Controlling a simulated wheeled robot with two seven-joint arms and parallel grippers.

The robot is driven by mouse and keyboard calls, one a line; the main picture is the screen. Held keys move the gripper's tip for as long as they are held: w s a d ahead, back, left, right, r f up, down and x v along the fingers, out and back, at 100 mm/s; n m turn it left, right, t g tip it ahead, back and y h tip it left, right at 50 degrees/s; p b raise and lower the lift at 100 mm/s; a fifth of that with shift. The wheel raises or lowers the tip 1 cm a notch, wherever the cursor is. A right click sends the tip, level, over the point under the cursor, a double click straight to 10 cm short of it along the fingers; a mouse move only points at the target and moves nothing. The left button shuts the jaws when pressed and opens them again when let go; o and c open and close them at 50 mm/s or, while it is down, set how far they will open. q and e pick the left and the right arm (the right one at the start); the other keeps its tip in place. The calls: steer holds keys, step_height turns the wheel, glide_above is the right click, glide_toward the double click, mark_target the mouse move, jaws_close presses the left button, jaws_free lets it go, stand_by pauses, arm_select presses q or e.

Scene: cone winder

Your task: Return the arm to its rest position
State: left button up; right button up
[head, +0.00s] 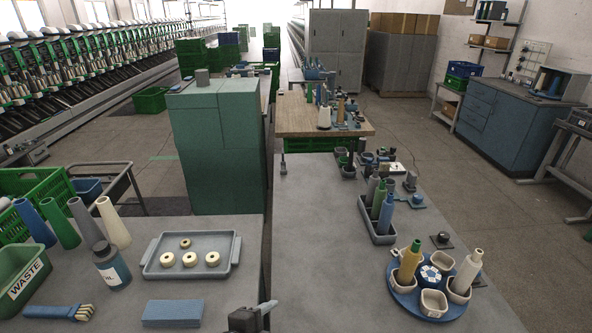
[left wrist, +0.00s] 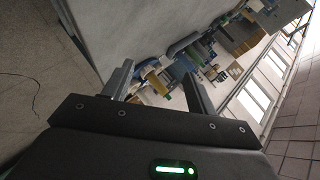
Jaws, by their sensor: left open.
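My left gripper (left wrist: 157,85) shows in the left wrist view with its two grey fingers apart and nothing between them. Beyond the fingers lie a grey tabletop and several small objects, all tilted in that view. In the head view a small dark piece (head: 245,319) shows at the bottom edge, by the right side of the left table; I cannot tell how much of it is gripper. My right gripper is not in view.
The left table holds a grey tray (head: 153,266) with several cream rings, a blue block (head: 173,313), a dark bottle (head: 111,268), a brush (head: 62,312), several cones and a green waste bin (head: 22,280). The right table (head: 316,260) has a blue round carrier (head: 406,299); its left part is clear.

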arm_select(q)
steer(key=s+a+f+n+g+y, duration=0.3)
steer(key=s+a+f+n, duration=0.2)
steer(key=s+a+n, duration=0.4)
steer(key=s+a+f+n+g+y, duration=0.3)
steer(key=s+a+f+n, duration=0.3)
steer(key=s+a+n, duration=0.3)
step_height(320, 180, down, 26)
steer(key=s+g, duration=0.1)
steer(key=s, duration=0.1)
steer(key=s+a+f, duration=0.2)
steer(key=s+f, duration=0.6)
steer(key=s+a+f+m+g, duration=0.1)
steer(key=s+f, duration=0.6)
steer(key=s, duration=0.1)
steer(key=shift+a+f, duration=0.4)
